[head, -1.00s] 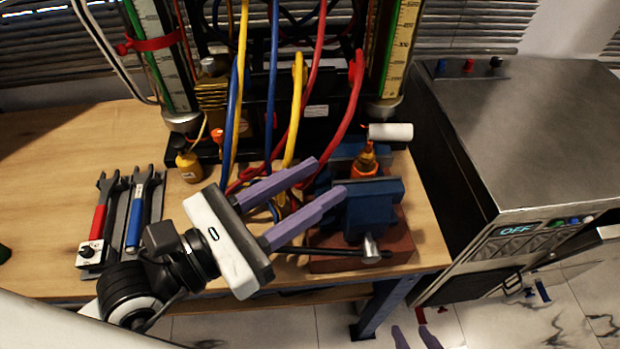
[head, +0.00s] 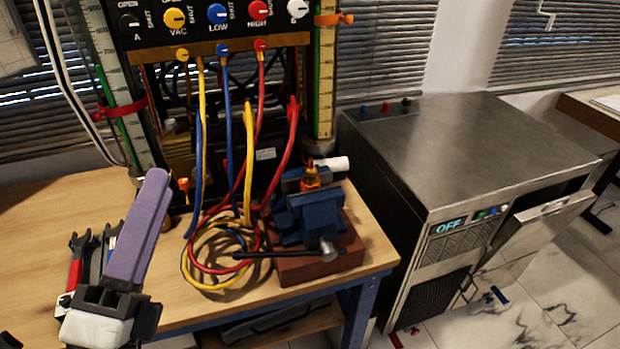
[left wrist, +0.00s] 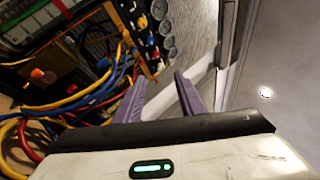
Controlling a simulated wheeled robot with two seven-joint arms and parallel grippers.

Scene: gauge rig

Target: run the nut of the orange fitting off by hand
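The orange fitting (head: 311,176) stands upright in the jaws of the blue vise (head: 297,217), on the right part of the bench. Its nut is too small to make out clearly. My left gripper (head: 155,180) is at the left of the head view, well away from the fitting, with its purple fingers pointing up. In the left wrist view its fingers (left wrist: 160,78) stand apart with nothing between them, so it is open and empty. My right gripper is in neither view.
A white cylinder (head: 338,164) is just behind the fitting. Coiled hoses (head: 215,262) lie left of the vise. The vise handle (head: 265,254) sticks out leftward. A steel machine (head: 465,165) stands right of the bench.

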